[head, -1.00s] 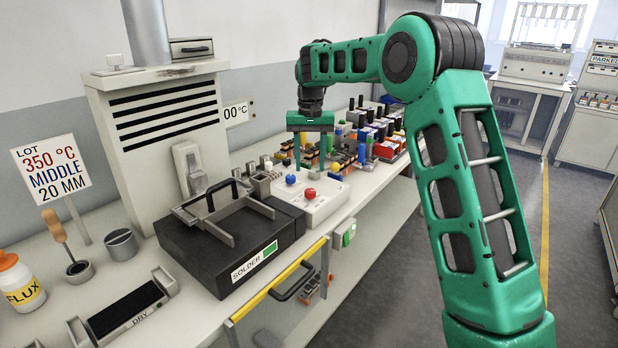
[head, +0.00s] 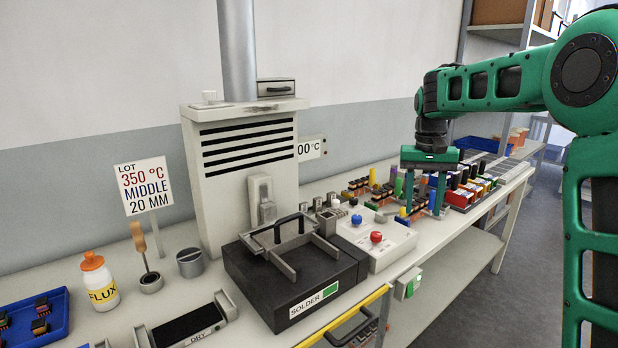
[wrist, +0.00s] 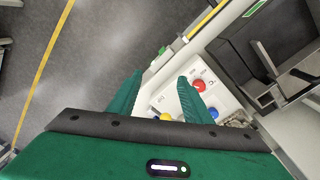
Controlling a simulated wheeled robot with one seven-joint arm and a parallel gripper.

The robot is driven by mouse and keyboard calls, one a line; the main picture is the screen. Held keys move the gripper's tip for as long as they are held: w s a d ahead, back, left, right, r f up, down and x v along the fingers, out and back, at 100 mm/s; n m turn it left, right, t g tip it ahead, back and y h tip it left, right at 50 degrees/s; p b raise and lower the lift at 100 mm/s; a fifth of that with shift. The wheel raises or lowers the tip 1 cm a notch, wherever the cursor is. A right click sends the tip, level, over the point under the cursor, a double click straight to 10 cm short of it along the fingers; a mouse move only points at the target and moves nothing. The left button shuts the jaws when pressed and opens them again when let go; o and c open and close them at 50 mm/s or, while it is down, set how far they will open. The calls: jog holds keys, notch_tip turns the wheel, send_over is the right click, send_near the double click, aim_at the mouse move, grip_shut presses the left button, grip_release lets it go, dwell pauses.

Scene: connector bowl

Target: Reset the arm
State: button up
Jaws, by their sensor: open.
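My green gripper (head: 423,210) hangs pointing down from my green arm at the right of the head view. Its two fingers are apart with nothing between them. It is above the front part of the bench, just right of the white control box (head: 385,240) with a red and a blue knob. In the wrist view my gripper (wrist: 158,85) shows both fingers spread, with the floor and the bench's front edge behind them. The red knob (wrist: 199,85) shows just beside the right finger there.
A black solder unit (head: 295,280) with a handled frame stands left of the control box. Several coloured connectors (head: 375,190) stand behind and right of my gripper. A flux bottle (head: 99,282), a sign (head: 144,187) and a blue tray (head: 60,322) are at the left. Floor beyond the bench is clear.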

jog(key=s+d, duration=0.7)
jog(key=s, duration=0.5)
jog(key=s+f+m, duration=0.1)
jog(key=s+f, duration=0.2)
jog(key=s, duration=0.6)
jog(key=s+d+f, duration=0.1)
jog(key=s+f, duration=0.2)
jog(key=s, duration=0.7)
jog(key=s+d+f+m, duration=0.1)
jog(key=s+f, duration=0.2)
jog(key=s, duration=0.6)
jog(key=shift+s+m+y, duration=0.3)
jog(key=shift+y, duration=0.1)
jog(key=shift+w+f, duration=0.25)
jog(key=shift+w, duration=0.35)
